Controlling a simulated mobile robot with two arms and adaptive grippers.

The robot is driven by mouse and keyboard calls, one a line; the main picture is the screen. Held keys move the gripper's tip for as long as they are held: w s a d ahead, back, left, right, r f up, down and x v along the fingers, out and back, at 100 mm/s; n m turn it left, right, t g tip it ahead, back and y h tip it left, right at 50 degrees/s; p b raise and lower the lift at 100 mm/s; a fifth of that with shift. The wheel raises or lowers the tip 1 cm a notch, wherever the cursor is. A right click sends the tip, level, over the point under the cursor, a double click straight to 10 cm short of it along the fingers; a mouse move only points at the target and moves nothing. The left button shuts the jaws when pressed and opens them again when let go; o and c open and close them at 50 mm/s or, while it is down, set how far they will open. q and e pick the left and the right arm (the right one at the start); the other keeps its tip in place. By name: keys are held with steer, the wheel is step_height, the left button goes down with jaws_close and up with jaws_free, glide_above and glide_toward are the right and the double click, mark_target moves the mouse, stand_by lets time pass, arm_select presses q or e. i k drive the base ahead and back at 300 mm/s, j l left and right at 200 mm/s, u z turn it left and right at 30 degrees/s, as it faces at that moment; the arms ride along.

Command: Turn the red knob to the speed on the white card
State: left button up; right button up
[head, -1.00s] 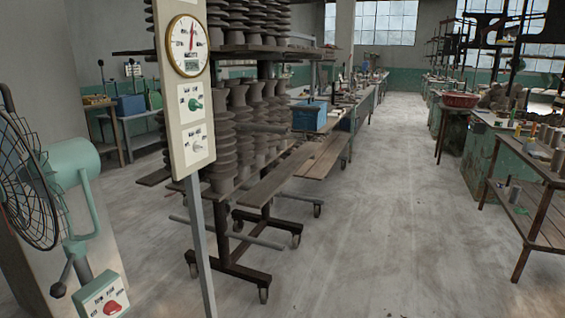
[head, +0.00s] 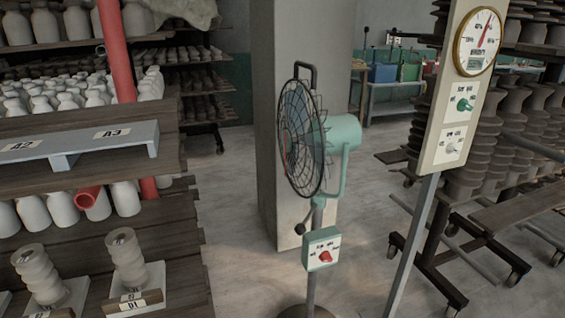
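The red knob (head: 325,256) is on a small green and white control box (head: 321,250) on the stand of a pedestal fan (head: 303,135). Small dark labels surround the knob, too small to read. A tall cream panel (head: 450,125) on a post to the right carries a round dial gauge (head: 477,41) with a red needle, a green knob (head: 464,104) and a pale knob (head: 454,147). I cannot make out which thing is the white card with the speed. Neither of my grippers is in view.
A wooden shelf rack (head: 100,195) with pale bottles and ribbed pieces fills the left. A concrete pillar (head: 300,50) stands behind the fan. A wheeled rack (head: 480,150) of dark ribbed pieces stands at the right. Bare floor (head: 230,260) lies between shelf and fan.

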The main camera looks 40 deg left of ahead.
mark_target(325, 256)
steer(key=u, duration=1.1)
